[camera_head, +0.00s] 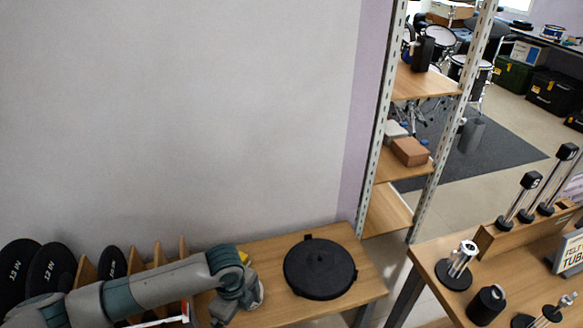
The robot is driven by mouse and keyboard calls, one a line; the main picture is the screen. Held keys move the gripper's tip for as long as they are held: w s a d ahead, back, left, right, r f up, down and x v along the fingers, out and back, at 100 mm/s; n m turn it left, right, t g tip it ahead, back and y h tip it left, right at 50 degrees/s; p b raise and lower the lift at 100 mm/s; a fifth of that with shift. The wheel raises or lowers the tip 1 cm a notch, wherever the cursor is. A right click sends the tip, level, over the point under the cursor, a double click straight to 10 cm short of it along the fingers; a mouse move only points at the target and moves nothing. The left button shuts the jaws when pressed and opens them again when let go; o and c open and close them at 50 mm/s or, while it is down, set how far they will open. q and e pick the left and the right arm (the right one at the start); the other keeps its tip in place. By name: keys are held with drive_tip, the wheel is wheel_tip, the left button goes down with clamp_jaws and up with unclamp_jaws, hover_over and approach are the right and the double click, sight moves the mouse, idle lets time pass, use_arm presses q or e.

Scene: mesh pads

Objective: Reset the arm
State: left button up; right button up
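My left arm (150,288) comes in from the lower left, over the wooden table. Its wrist and gripper (240,298) hang at the table's left-middle part, left of a round black disc-shaped object (320,268) and apart from it. The fingers are turned down and partly hidden by the wrist, so I cannot tell whether they are open or shut. Black round pads (50,270) marked in inches stand upright in a wooden rack (158,255) behind and left of the arm. My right gripper is not in view.
The wooden table (355,262) has bare room around the black disc. A second table (425,258) at the right carries metal-and-black stands (459,268) and a black cylinder (487,304). A metal-post shelf (385,130) stands behind, and a drum kit (440,37) farther back.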

use_arm(q)
drive_tip(key=s+d+r+n+t+h, duration=0.15)
drive_tip(key=s+d+n+h, duration=0.25)
drive_tip(key=s+d+n, duration=0.4)
drive_tip(key=s+a+n+t+y, duration=0.2)
drive_tip(key=s+a+n+y, duration=0.2)
drive_tip(key=s+a+n, duration=1.05)
wheel_tip(320, 180, down, 34)
drive_tip(key=w+m+t, duration=0.1)
drive_tip(key=t, duration=0.1)
drive_tip(key=shift+d+h, duration=0.15)
drive_tip(key=shift+h, duration=0.25)
drive_tip(key=shift+m, duration=0.25)
